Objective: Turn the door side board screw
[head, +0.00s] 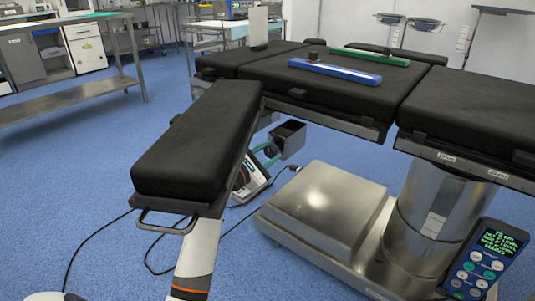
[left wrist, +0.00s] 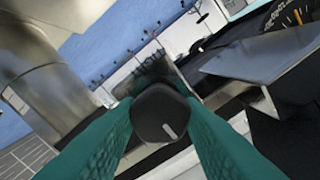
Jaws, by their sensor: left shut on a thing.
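The black padded side board (head: 198,140) juts out from the operating table towards me, with a metal loop handle at its near end. The screw, a black knob (left wrist: 160,112) with a white mark on its face, fills the middle of the left wrist view. In the head view the knob (head: 270,150) shows small beside a metal box under the table's edge. My left gripper (head: 266,155) is there, with its arm partly hidden beneath the side board. Its two green fingers are shut on the knob from both sides. My right gripper is not in view.
The operating table top (head: 460,105) is black and padded, with a blue bar (head: 335,71) and a green bar (head: 370,57) on it. Its metal base (head: 320,205) stands below. A remote (head: 485,262) hangs at the right. Blue floor is open at the left.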

